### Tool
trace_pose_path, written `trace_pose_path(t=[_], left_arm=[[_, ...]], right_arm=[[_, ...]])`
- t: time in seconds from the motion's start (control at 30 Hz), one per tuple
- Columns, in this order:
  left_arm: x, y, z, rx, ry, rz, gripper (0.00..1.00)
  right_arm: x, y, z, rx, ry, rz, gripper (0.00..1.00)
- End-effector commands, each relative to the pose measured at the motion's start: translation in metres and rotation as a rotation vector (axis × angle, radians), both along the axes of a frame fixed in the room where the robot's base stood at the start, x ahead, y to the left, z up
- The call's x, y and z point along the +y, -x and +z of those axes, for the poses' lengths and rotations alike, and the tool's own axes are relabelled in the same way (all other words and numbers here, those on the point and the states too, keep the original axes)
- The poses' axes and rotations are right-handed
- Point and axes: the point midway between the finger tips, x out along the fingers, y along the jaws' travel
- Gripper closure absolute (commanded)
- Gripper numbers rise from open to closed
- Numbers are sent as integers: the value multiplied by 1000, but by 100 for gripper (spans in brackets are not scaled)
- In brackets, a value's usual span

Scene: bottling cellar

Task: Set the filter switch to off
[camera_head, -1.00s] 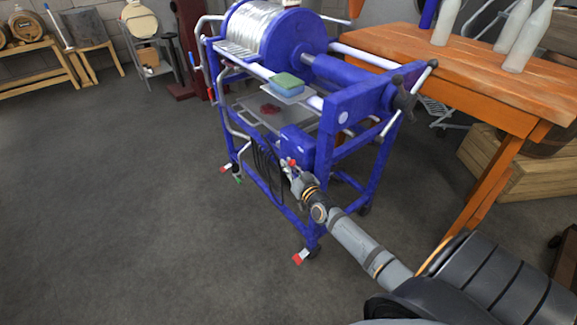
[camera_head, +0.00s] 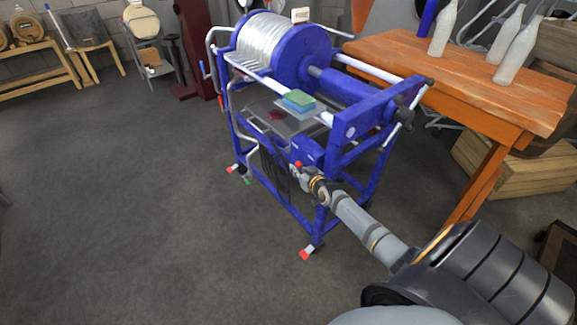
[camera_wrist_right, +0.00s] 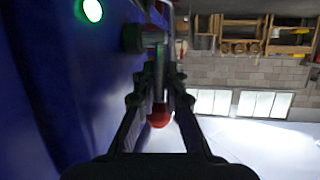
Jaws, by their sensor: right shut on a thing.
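The filter machine (camera_head: 352,130) is a blue wheeled frame with a pleated white drum. Its switch box (camera_head: 308,151) sits low on the near side. In the right wrist view, the blue panel fills the left, with a lit green lamp (camera_wrist_right: 92,10). The switch lever (camera_wrist_right: 160,68) stands out from a dark round boss and has a red knob (camera_wrist_right: 159,115). My right gripper (camera_wrist_right: 161,88) is shut on the lever, its fingers on both sides. In the head view, my right gripper (camera_head: 303,178) is at the box and partly hides it; a red tip (camera_head: 298,164) shows.
A green and blue sponge (camera_head: 299,99) lies on the machine's tray. An orange wooden table (camera_head: 455,82) with white bottles (camera_head: 518,50) stands behind to the right, above a wooden crate (camera_head: 515,165). The floor at left is clear.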

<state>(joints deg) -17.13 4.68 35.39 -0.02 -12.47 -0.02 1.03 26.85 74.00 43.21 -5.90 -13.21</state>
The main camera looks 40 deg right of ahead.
Motion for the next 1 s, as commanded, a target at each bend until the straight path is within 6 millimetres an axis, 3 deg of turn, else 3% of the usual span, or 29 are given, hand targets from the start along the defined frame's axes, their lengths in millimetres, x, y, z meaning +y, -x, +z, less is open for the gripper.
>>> trace_pose_path(t=[0.03, 0.1, 0.4, 0.67, 1.0], left_arm=[[-1, 0, 30, 0, 2, 1, 60], [-1, 0, 47, 0, 2, 1, 60], [-1, 0, 88, 1, 2, 1, 60], [-1, -1, 86, 0, 2, 1, 60], [-2, -1, 60, 0, 2, 1, 60]], right_arm=[[4, -3, 18, 44, -5, 1, 100], [6, -7, 18, 110, -1, 2, 100], [7, -19, 9, 394, 20, 0, 100], [8, -30, -1, 618, 39, -2, 100], [8, -37, -9, 822, 56, -4, 100]])
